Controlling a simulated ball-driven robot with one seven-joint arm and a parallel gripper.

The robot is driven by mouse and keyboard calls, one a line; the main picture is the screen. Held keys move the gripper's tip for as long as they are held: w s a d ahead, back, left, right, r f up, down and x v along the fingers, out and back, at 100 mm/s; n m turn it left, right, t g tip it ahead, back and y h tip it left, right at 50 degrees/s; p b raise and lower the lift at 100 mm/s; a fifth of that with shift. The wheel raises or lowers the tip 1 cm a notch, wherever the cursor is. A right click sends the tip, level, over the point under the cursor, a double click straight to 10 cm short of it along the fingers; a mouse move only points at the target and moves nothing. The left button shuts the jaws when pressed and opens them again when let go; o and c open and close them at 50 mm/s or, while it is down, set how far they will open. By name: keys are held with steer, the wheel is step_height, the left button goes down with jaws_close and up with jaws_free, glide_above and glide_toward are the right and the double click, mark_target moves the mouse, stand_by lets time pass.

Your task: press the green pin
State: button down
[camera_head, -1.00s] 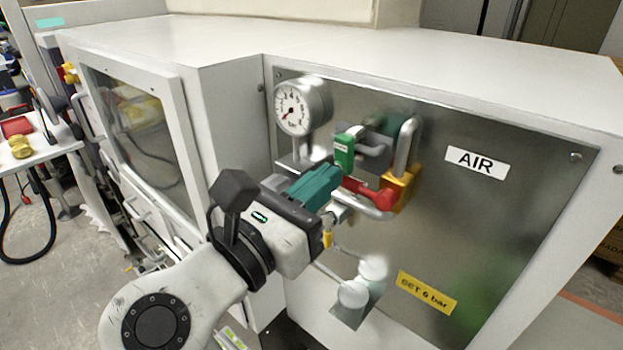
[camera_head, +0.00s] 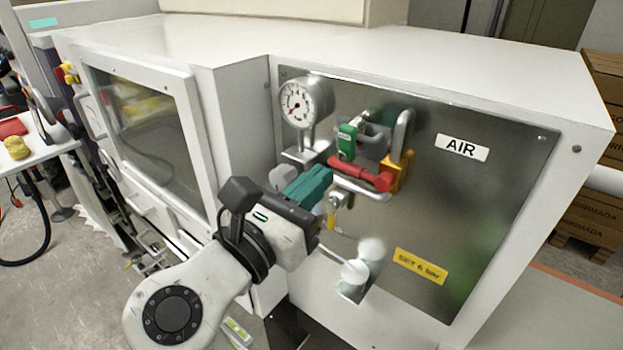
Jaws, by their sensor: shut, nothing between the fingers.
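A green block-shaped part (camera_head: 347,142) with a small pale label sits in the fittings on the steel panel, right of the pressure gauge (camera_head: 304,102). I cannot tell a separate green pin from it. A red handle (camera_head: 362,176) and a yellow padlock-like part (camera_head: 395,174) are below and right of it. My gripper (camera_head: 326,176), with teal fingers, is shut and empty. Its tip shows just below and left of the green part, near the left end of the red handle. I cannot tell whether it touches anything. The gripper hides part of the fittings behind it.
The steel panel (camera_head: 480,200) carries an AIR label (camera_head: 462,147) and a yellow SET 6 bar label (camera_head: 420,266). A pale rounded fitting (camera_head: 356,271) sticks out below my gripper. A windowed door (camera_head: 140,140) is on the left. The panel's right side is clear.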

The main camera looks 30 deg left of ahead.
steer(key=s+f+b, duration=0.1)
steer(key=s, duration=0.9)
steer(key=shift+s+a+b, duration=0.25)
steer(key=shift+a+b, duration=0.05)
steer(key=shift+a, duration=0.1)
